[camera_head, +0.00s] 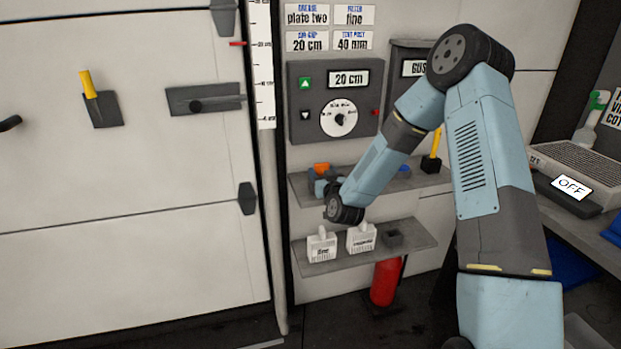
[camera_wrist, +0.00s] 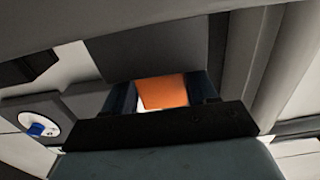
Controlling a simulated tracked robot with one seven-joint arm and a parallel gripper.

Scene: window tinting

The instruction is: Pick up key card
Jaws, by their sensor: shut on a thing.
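The key card shows as an orange piece (camera_head: 321,168) at the upper shelf in the head view. In the wrist view the orange card (camera_wrist: 162,92) fills the gap between the two dark fingers, and much of it is hidden. My gripper (camera_head: 320,184) is shut on it, at the left part of the upper shelf. The fingers also show in the wrist view (camera_wrist: 161,96). I cannot tell whether the card touches the shelf.
The upper shelf (camera_head: 433,180) also bears a yellow-handled tool (camera_head: 435,150). The lower shelf (camera_head: 415,245) holds two white containers (camera_head: 321,246) (camera_head: 361,238) and a small dark box (camera_head: 394,235). A control panel (camera_head: 305,125) is above. A red cylinder (camera_head: 385,285) stands below.

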